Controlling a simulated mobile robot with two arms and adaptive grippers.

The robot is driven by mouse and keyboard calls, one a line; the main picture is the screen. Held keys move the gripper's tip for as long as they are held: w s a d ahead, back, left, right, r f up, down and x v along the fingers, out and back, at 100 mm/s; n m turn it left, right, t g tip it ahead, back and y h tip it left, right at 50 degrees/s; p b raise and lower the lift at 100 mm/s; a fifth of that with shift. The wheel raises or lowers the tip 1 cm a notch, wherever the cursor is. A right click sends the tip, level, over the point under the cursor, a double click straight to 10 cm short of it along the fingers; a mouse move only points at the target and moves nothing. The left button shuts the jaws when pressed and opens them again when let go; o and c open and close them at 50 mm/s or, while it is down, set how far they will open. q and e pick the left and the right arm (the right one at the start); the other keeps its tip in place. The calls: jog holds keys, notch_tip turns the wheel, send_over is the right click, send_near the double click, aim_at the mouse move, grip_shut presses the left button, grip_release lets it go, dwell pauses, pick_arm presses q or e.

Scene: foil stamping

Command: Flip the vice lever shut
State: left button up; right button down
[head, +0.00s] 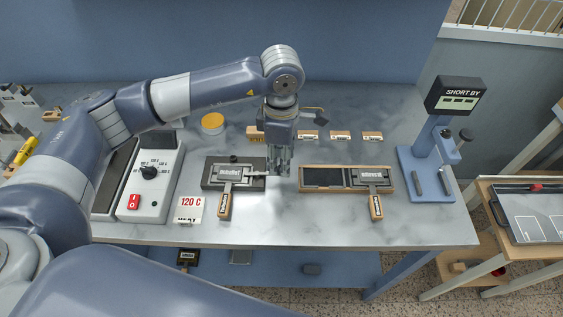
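A dark grey vice (212,181) lies on the marble bench left of centre. A metal type holder (230,172) with a wooden handle (225,206) sits in it, the handle pointing to the front edge. A small pale lever-like part (258,177) shows at the vice's right side; its exact position is hard to make out. My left gripper (279,169) points down just right of the vice, close to that part. Whether it touches is unclear, and its finger gap is too small to read. My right gripper is not in view.
A second holder rests on a wooden tray (322,188) to the right. A heater box with a dial (149,172) and a 120 C card (189,208) stand left. A blue press with a display (430,178) stands right. The bench front centre is clear.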

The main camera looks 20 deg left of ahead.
pick_arm(q)
notch_tip(320, 180, up, 9)
dwell(0.8)
